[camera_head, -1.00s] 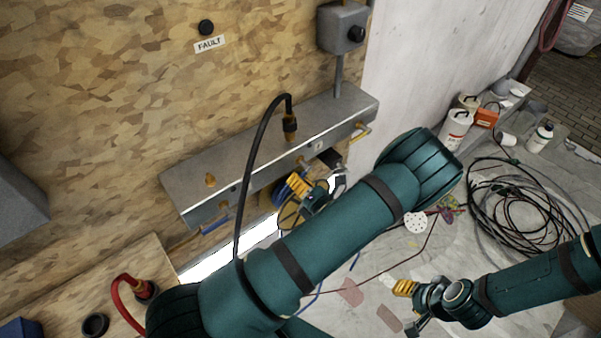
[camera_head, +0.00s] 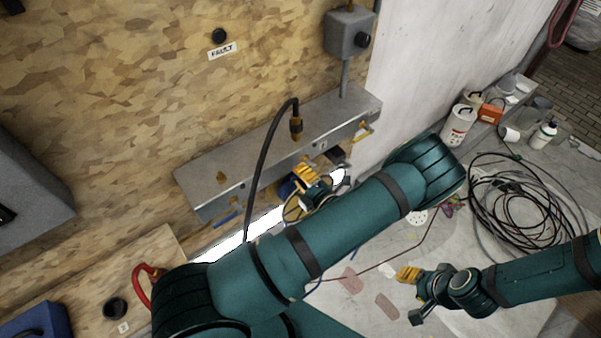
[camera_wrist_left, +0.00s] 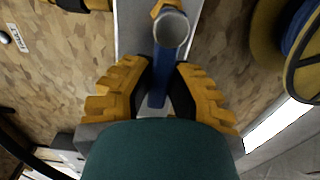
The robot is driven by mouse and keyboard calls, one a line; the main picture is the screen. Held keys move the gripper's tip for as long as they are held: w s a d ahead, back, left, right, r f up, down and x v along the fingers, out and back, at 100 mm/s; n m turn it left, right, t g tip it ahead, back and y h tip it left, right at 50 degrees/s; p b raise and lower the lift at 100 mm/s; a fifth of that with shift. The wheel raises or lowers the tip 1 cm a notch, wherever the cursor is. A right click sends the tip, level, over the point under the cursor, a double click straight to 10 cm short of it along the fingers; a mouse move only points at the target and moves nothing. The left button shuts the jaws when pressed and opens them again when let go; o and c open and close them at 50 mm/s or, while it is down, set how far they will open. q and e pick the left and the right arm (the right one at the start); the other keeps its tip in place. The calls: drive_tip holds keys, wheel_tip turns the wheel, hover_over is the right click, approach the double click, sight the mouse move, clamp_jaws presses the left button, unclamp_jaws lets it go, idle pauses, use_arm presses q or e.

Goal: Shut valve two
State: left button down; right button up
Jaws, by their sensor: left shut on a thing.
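A grey metal manifold (camera_head: 255,155) runs along the wooden panel, with brass fittings and lever handles along its front. A blue lever (camera_head: 227,218) is at its left end and a yellow lever (camera_head: 362,134) at its right end. A small white label (camera_head: 321,145) is on the front; its number is too small to read. My left gripper (camera_head: 308,182) is at the front right of the manifold. In the left wrist view its yellow fingers (camera_wrist_left: 160,92) are shut on a blue lever handle (camera_wrist_left: 160,72), below a round metal pipe end (camera_wrist_left: 171,28). My right gripper (camera_head: 413,293) is open and empty over the floor.
A black hose (camera_head: 262,160) arches from a brass fitting (camera_head: 296,127) down behind my left arm. A wound blue reel (camera_wrist_left: 300,35) is beside the left gripper. Coiled cables (camera_head: 515,205), bottles and a canister (camera_head: 458,125) are on the right. A red hose (camera_head: 142,285) is lower left.

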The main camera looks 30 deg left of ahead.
use_arm(q)
drive_tip(key=shift+r, duration=0.1)
idle(0.3)
drive_tip(key=c, duration=0.9)
unclamp_jaws()
drive_tip(key=shift+d, duration=0.1)
drive_tip(key=v, duration=1.1)
drive_tip(key=shift+s+d, duration=0.15)
drive_tip(key=shift+d, duration=0.25)
